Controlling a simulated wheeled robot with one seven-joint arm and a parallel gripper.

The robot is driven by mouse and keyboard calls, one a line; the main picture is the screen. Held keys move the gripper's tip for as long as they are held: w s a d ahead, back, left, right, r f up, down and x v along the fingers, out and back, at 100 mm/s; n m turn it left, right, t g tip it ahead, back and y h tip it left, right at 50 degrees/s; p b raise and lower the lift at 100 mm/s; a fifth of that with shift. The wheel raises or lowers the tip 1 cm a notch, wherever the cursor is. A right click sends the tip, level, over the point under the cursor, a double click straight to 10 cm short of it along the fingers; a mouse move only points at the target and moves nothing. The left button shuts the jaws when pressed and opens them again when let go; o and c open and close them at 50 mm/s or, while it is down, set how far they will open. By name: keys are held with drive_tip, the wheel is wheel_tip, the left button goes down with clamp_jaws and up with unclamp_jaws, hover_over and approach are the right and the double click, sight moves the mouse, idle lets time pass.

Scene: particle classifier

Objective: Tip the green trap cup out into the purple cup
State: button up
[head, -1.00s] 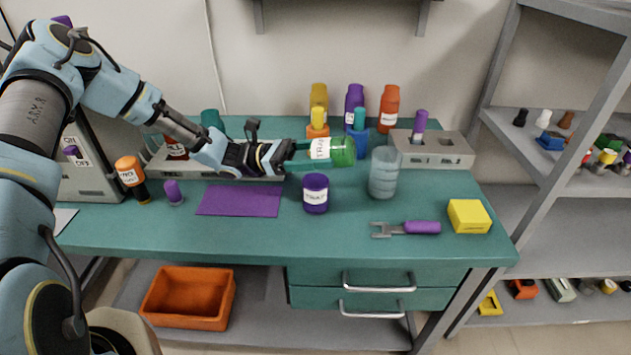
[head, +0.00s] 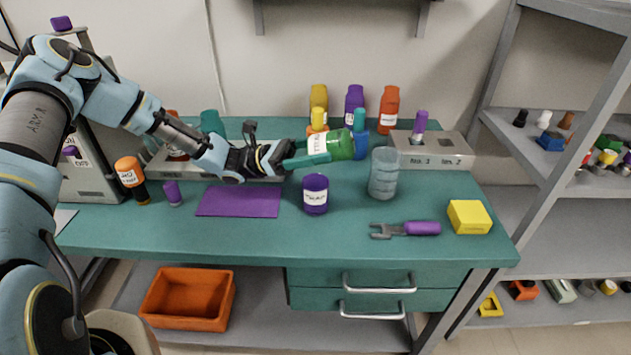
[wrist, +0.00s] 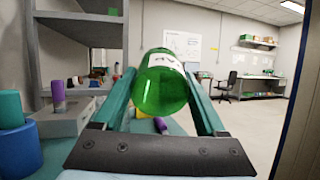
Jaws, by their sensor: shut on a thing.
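My gripper (head: 318,152) is shut on the green trap cup (head: 341,145), a green cup with a white label. The cup lies tilted on its side in the air, its green end toward the right. In the wrist view the cup (wrist: 160,92) sits between the two teal fingers, its rounded green end facing the camera. The purple cup (head: 316,203), with a white label, stands upright on the bench below and slightly left of the green cup, apart from it. The head view does not show what is inside either cup.
A clear beaker (head: 384,173) stands close at the right. Purple, orange and yellow bottles and a grey block (head: 432,158) are behind. A purple mat (head: 238,201) lies left. A purple-handled fork tool (head: 422,228) and yellow box (head: 469,216) lie at front right.

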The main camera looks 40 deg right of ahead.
sight(318, 136)
drive_tip(key=shift+w+a+r+g+h+p, duration=0.15)
drive_tip(key=shift+r+g+h, duration=0.25)
drive_tip(key=shift+r, duration=0.45)
drive_tip(key=shift+w+a+r+g+h+p, duration=0.1)
drive_tip(key=shift+w+r+g+h+p, duration=0.1)
drive_tip(key=shift+r+g, duration=0.5)
drive_tip(key=shift+w+a+r+g+h+b, duration=0.15)
drive_tip(key=shift+r+g+h+b, duration=0.15)
drive_tip(key=shift+r+g+h, duration=0.4)
idle(0.8)
drive_tip(key=shift+r, duration=0.15)
idle(0.7)
